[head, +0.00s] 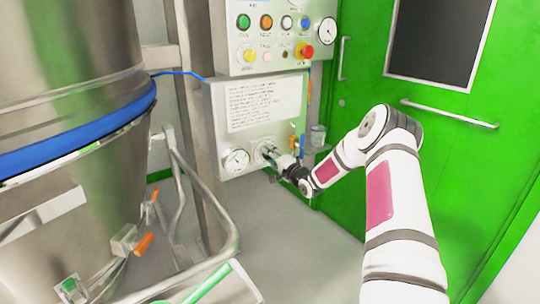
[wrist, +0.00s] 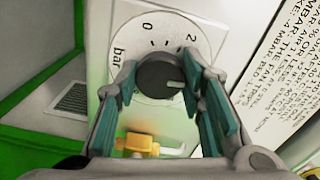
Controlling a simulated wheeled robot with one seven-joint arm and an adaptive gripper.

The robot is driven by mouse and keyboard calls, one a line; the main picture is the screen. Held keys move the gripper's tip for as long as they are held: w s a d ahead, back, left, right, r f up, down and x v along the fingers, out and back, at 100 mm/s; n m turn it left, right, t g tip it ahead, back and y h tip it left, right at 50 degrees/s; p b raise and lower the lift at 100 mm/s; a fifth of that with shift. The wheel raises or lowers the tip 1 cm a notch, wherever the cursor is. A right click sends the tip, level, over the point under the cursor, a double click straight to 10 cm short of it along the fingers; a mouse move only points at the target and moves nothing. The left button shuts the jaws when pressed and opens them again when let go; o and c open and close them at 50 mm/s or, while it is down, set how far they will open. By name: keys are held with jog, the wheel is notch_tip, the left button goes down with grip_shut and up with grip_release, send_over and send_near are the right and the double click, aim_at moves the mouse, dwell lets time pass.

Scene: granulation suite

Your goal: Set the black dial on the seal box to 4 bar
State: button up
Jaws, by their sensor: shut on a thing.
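The seal box (head: 215,125) is a pale panel with a printed notice, in the middle of the head view. The black dial (wrist: 157,76) sits on a round white scale plate (wrist: 125,50) marked 0, 2 and "bar" in the wrist view. The dial's pale pointer mark lies toward the right in that picture, past the 2. Any figure beyond the 2 is hidden by the right finger. My gripper (wrist: 163,88) is shut on the dial, with a teal-padded finger on each side. In the head view my gripper (head: 270,156) covers the dial.
A pressure gauge (head: 236,160) is just left of the dial. A blue-handled valve (head: 302,146) is close on the right. A yellow fitting (wrist: 137,144) shows below the dial in the wrist view. A button panel (head: 270,40) is above. A steel vessel (head: 75,160) stands left, a green door (head: 435,85) right.

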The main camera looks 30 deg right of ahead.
jog(key=shift+m, duration=0.5)
jog(key=o, duration=1.1)
jog(key=shift+o, duration=0.2)
jog(key=s, duration=1.2)
jog(key=shift+d, duration=0.2)
